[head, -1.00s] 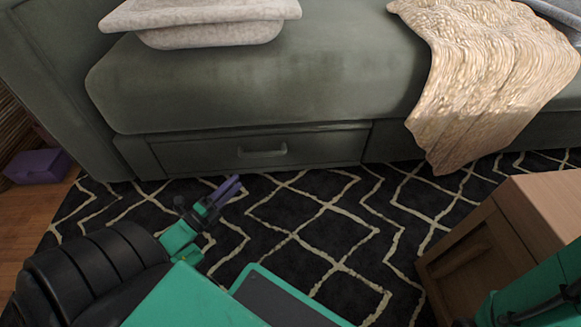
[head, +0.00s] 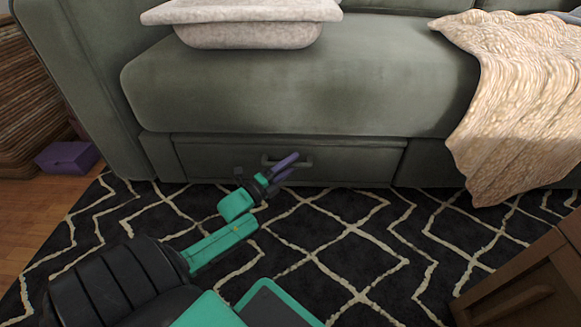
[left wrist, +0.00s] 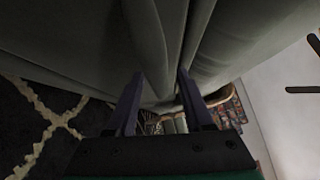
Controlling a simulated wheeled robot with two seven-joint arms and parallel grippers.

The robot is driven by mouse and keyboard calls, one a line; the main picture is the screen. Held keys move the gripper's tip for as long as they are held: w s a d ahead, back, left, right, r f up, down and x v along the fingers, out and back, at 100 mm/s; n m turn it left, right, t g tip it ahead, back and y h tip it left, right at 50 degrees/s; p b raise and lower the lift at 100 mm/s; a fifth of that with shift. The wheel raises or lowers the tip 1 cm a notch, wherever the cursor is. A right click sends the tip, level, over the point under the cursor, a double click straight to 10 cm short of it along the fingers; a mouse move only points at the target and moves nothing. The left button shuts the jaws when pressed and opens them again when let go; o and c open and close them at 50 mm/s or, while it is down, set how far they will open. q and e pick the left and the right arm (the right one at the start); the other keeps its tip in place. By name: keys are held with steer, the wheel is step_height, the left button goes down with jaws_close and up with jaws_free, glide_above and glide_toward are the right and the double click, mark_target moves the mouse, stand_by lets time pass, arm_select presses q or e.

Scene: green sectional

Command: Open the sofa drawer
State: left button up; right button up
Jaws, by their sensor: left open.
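The grey-green sofa drawer (head: 365,163) sits shut, its front flush under the seat. Its bar handle (head: 266,160) is partly covered by my left gripper (head: 287,167) in the head view. The left gripper is open, with its purple fingers pointing at the handle area. In the left wrist view, the open fingers (left wrist: 158,98) have a grey-green curved form of the sofa close ahead. I cannot tell whether that is the handle, or whether the fingers touch it. My right gripper is out of view.
A wooden cabinet (head: 530,275) stands at the lower right. A beige throw (head: 515,105) hangs over the seat, right of the drawer. A purple box (head: 67,157) lies on the floor at the left. Patterned rug (head: 345,245) lies clear before the drawer.

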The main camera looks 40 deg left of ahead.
arm_select(q)
jaws_close()
stand_by(1.3)
